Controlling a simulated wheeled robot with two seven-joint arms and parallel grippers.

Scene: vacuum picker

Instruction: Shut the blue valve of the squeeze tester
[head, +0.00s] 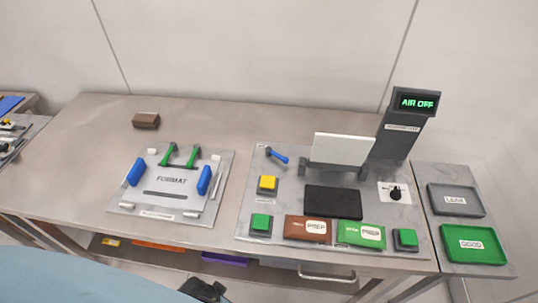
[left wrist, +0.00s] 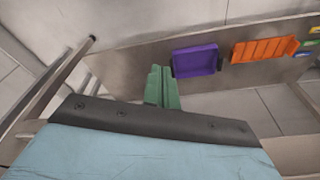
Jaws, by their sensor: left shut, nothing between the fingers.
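The squeeze tester's grey base plate (head: 247,222) stands on the right half of the bench. Its blue valve (head: 278,156) is a small lever at the plate's back left, slanting down to the right. A dark post behind has a display (head: 416,102) reading "AIR OFF". In the left wrist view, my left gripper (left wrist: 162,76) shows green fingers together and empty, pointing toward the under-bench shelf, well away from the valve. My right gripper is in neither view.
The tester carries a raised white panel (head: 342,149), a yellow button (head: 267,185), green buttons (head: 260,224) and a black knob (head: 396,194). A FORMAT plate (head: 128,202) with blue handles lies left. LEAK (head: 456,213) and GOOD (head: 472,258) trays stand right. A purple bin (left wrist: 196,60) is below.

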